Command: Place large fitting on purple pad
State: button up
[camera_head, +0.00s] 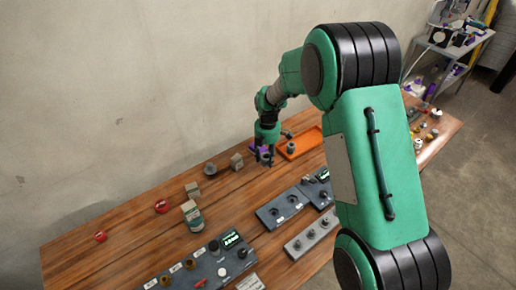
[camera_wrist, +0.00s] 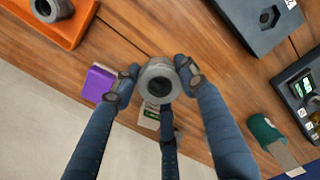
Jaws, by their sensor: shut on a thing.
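A grey ring-shaped fitting (camera_wrist: 158,82) with a dark bore is held between the blue fingers of my gripper (camera_wrist: 160,78) in the wrist view. The fingers are shut on it. The purple pad (camera_wrist: 98,84) lies on the wooden table just left of the fitting, partly covered by the left finger. In the head view my gripper (camera_head: 266,156) is low over the back of the table, beside the purple pad (camera_head: 254,149). The fitting is hard to make out there. I cannot tell its height above the table.
An orange tray (camera_wrist: 75,38) beside the pad holds another grey fitting (camera_wrist: 50,8). Dark panels (camera_head: 290,205) lie nearer the front. A tan block (camera_head: 236,161) and a grey round part (camera_head: 210,170) stand left of my gripper. The wall runs close behind the table.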

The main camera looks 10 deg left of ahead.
jog(key=w+a, duration=0.1)
jog(key=w, duration=0.3)
jog(key=w+a+f+b, duration=0.1)
jog(key=w+a, duration=0.1)
jog(key=w, duration=0.3)
jog(key=w+a+b, duration=0.1)
jog(key=w+a, duration=0.1)
jog(key=w, duration=0.3)
jog(key=shift+w+a+f, duration=0.2)
jog(key=shift+a+f, duration=0.05)
jog(key=shift+w+a, duration=0.1)
jog(key=shift+w, duration=0.2)
jog(key=shift+r, duration=0.1)
jog(key=shift+f+b, duration=0.8)
jog(key=shift+f, duration=1)
jog(key=shift+f, duration=0.1)
jog(key=o, duration=1.2)
